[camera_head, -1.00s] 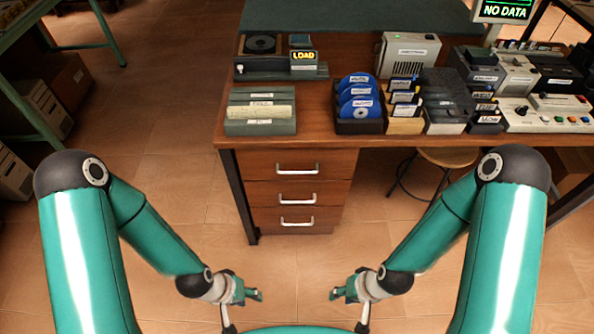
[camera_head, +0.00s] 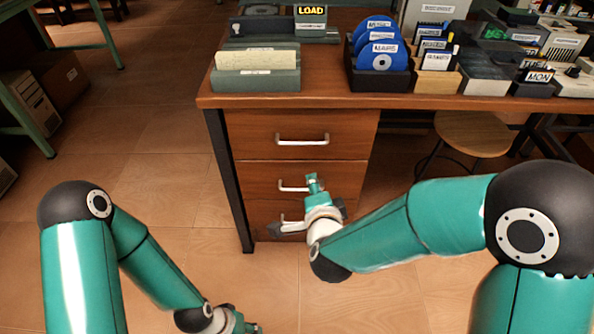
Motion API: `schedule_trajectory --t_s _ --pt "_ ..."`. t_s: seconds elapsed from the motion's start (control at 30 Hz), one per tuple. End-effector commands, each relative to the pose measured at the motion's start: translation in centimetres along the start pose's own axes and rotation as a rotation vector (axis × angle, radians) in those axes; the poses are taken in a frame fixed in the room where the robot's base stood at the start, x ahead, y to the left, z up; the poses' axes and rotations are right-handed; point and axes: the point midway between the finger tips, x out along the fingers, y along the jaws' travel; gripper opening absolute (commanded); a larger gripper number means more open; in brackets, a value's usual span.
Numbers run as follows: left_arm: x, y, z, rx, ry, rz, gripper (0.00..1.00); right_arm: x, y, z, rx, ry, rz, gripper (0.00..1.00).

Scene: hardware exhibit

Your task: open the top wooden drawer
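The top wooden drawer (camera_head: 255,145) is the uppermost of three in the desk's drawer unit, and it is closed flush. Its silver bar handle (camera_head: 302,141) is in plain view. My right gripper (camera_head: 294,207) is in front of the lower drawers, below the top handle and apart from it. Its two fingers look spread and empty, and it partly hides the middle and bottom handles. My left gripper (camera_head: 240,323) is low at the bottom edge, partly cut off, away from the drawers.
The desk top (camera_head: 330,102) carries a grey file holder (camera_head: 255,82), a rack of blue discs (camera_head: 380,60) and several boxes. A dark desk leg (camera_head: 228,180) stands left of the drawers. A round stool (camera_head: 472,135) stands to the right. The floor in front is clear.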

Motion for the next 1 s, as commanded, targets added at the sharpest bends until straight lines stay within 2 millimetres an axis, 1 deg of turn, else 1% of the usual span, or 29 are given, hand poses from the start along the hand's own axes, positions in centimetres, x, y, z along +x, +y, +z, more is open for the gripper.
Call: schedule_trajectory --t_s 0.03,0.13,0.2,0.3,0.37,0.47,0.57,0.67,1.0 --pt "2.9 -1.1 0.0 0.0 0.0 0.0 0.4 0.3 0.2 1.1 0.064 0.022 -0.055 0.37" --pt "4.7 -1.7 -0.1 0.0 0.001 0.0 0.4 -0.5 -1.2 1.5 0.174 0.06 -0.124 0.37" --pt "5.4 -1.9 -0.1 0.0 0.001 0.0 0.4 -1.0 -1.9 1.7 0.23 0.076 -0.158 0.37" --pt "5.9 -2.1 -0.1 0.0 0.001 0.0 0.4 -1.4 -2.6 1.8 0.278 0.089 -0.184 0.37" --pt "5.9 -2.1 -0.1 0.0 0.001 0.0 0.4 -1.4 -2.8 1.8 0.291 0.092 -0.191 0.37" --pt "5.9 -2.1 -0.1 0.0 0.001 0.0 0.4 -0.7 -3.1 1.6 0.298 0.095 -0.193 0.37" --pt "6.0 -2.2 -0.1 0.0 0.001 0.0 0.4 0.6 -3.3 1.4 0.296 0.097 -0.192 0.37" --pt "6.2 -2.2 -0.1 0.0 0.001 0.0 0.4 2.3 -3.5 1.2 0.295 0.097 -0.191 0.37" --pt "7.0 -2.5 -0.1 0.0 0.001 0.0 0.4 9.6 -4.8 0.3 0.293 0.096 -0.191 0.37"
